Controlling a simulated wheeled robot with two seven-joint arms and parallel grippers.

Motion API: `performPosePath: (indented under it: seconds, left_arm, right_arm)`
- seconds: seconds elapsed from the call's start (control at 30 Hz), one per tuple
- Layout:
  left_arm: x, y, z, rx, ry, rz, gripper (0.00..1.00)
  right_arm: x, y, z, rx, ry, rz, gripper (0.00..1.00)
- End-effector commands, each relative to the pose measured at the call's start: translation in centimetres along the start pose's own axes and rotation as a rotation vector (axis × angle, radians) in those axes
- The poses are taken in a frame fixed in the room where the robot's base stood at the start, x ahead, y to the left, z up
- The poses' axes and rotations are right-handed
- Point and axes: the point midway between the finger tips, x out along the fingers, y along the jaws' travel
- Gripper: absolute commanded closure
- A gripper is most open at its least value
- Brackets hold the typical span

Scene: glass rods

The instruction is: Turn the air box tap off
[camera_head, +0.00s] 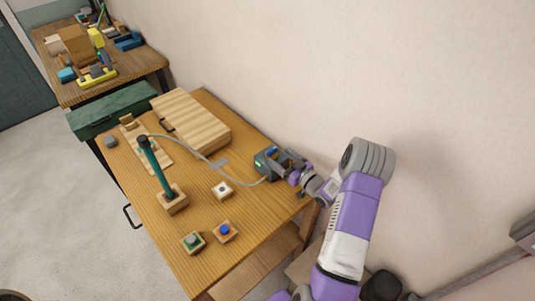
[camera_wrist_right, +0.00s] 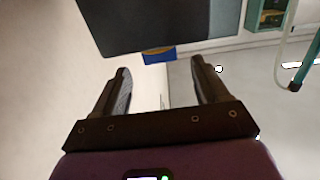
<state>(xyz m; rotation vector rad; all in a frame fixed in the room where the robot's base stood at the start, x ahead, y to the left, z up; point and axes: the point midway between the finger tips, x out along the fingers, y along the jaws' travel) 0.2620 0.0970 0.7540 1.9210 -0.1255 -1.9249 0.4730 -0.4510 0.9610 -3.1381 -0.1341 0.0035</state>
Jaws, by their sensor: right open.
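The air box (camera_head: 263,167) is a dark grey box with a green light, at the right side of the wooden table. A small blue part, apparently its tap (camera_head: 272,150), shows at its top. In the right wrist view the air box (camera_wrist_right: 150,18) is a dark block at the top, and the blue tap (camera_wrist_right: 159,56), with some yellow, shows at its lower edge. My right gripper (camera_head: 283,161) is close beside the air box. In the wrist view its fingers (camera_wrist_right: 162,80) are apart, with nothing between them. The tap lies just beyond the fingertips. My left gripper is not in view.
A wooden case (camera_head: 195,122) lies behind. The wall is close.

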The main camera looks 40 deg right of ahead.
Motion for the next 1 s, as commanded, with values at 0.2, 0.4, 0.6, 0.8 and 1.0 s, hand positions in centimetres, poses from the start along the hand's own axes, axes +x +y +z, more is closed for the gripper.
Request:
performPosePath:
  seconds: [0.2,0.4,0.6,0.8,1.0]
  left_arm:
    - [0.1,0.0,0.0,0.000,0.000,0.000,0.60]
    - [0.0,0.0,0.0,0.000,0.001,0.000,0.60]
    - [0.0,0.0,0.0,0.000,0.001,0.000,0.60]
    - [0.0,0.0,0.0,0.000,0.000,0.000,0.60]
    - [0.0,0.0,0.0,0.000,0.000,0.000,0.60]
  right_arm:
    - [2.1,-0.1,0.0,-0.001,0.003,-0.004,0.26]
    - [5.3,-0.1,0.0,-0.002,0.002,-0.002,0.26]
    - [7.2,-0.1,0.1,-0.002,0.002,-0.002,0.26]
    - [7.6,-0.1,0.1,0.000,0.000,-0.001,0.26]
    - [7.5,0.0,0.1,-0.001,0.000,-0.001,0.39]
